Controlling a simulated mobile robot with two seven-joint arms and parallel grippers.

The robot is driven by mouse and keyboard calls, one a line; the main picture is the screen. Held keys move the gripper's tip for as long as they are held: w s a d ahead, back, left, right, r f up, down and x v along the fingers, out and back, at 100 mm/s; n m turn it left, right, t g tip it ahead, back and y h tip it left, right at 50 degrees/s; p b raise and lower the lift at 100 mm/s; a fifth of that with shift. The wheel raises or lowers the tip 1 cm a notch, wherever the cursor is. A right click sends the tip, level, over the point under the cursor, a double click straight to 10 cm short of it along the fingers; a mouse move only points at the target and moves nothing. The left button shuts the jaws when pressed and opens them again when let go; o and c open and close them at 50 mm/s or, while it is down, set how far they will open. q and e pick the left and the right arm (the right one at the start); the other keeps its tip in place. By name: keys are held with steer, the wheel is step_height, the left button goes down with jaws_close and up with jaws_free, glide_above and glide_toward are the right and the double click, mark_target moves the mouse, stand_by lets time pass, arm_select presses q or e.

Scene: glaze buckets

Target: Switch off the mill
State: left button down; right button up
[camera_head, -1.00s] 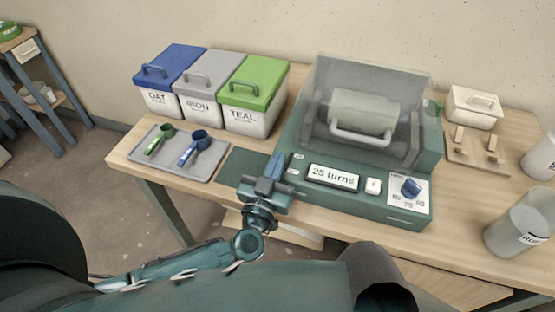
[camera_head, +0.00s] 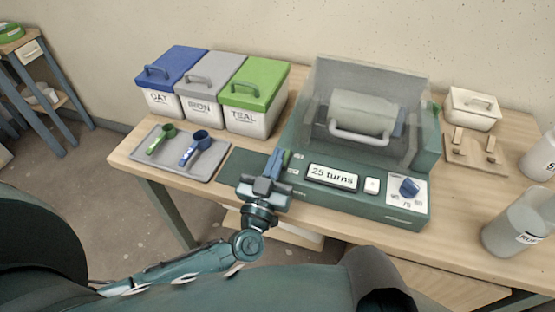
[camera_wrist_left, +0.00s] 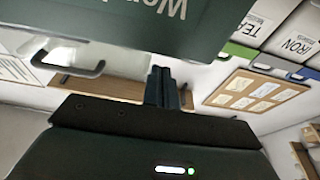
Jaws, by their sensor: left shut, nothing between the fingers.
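The mill (camera_head: 300,187) is a dark green machine on the table, with a clear cover over a pale jar (camera_head: 362,112). Its front panel has a display (camera_head: 332,177) reading "25 turns", a white button (camera_head: 372,186) and a blue knob (camera_head: 409,187). Small pale labels sit at the panel's left end. My left gripper (camera_head: 281,159) is shut and empty beside that left end; whether it touches the panel I cannot tell. In the left wrist view its shut fingers (camera_wrist_left: 164,88) point toward a green surface with upside-down lettering. My right gripper is not in view.
Three lidded bins, blue (camera_head: 172,80), grey (camera_head: 211,85) and green (camera_head: 253,92), stand at the back left. A grey tray (camera_head: 205,172) with two scoops lies before them. Clear containers (camera_head: 517,227) and a white box (camera_head: 472,108) stand at the right.

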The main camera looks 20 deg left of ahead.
arm_select(q)
step_height(320, 180, up, 3)
steer(key=shift+s+f+p, duration=0.1)
steer(key=shift+f+p, duration=0.1)
steer(key=shift+p, duration=0.55)
steer(key=s+f+b, duration=0.3)
steer(key=s+f, duration=0.3)
steer(key=s, duration=0.2)
steer(key=shift+s+a, duration=0.15)
steer(key=shift+s, duration=0.25)
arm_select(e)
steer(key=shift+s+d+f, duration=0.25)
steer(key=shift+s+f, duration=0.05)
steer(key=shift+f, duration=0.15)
